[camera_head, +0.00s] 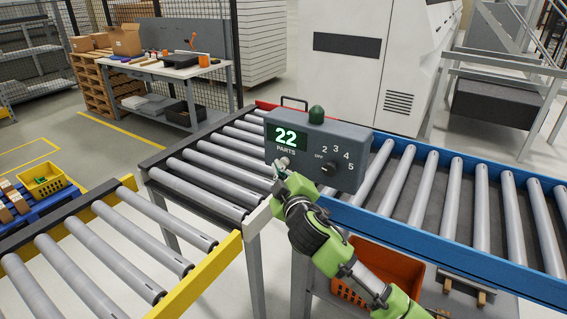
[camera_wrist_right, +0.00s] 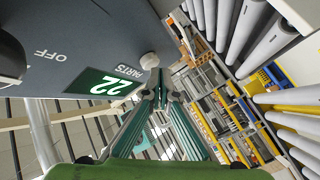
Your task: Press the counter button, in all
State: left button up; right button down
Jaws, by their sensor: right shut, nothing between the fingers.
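The grey counter box (camera_head: 318,150) stands above the roller conveyor, with a lit green display (camera_head: 287,138) reading 22 over the word PARTS. A small pale round button (camera_head: 284,162) sits below the display; it also shows in the right wrist view (camera_wrist_right: 149,60). A dark rotary knob (camera_head: 328,168) with marks OFF and 2 to 5 is to its right. A dark green dome (camera_head: 316,115) is on top. My right gripper (camera_head: 278,172) is shut and empty, its tips right at the button; in the wrist view (camera_wrist_right: 154,78) I cannot tell whether they touch. My left gripper is out of view.
Roller conveyors with blue (camera_head: 420,243) and yellow (camera_head: 205,275) rails run around the box. An orange crate (camera_head: 385,270) is below, behind my right arm. A workbench (camera_head: 165,72) stands at the back left, a large white machine (camera_head: 375,60) behind.

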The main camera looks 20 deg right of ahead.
jog(key=shift+w+d, duration=0.3)
jog(key=shift+d, duration=0.1)
dwell(0.8)
jog(key=shift+a, duration=0.1)
jog(key=shift+s+a, duration=0.55)
jog(key=shift+a, duration=0.05)
jog(key=s+a, duration=0.1)
jog(key=a, duration=0.1)
jog(key=s+a+p, duration=0.1)
jog(key=s+a, duration=0.1)
dwell(0.4)
dwell(0.6)
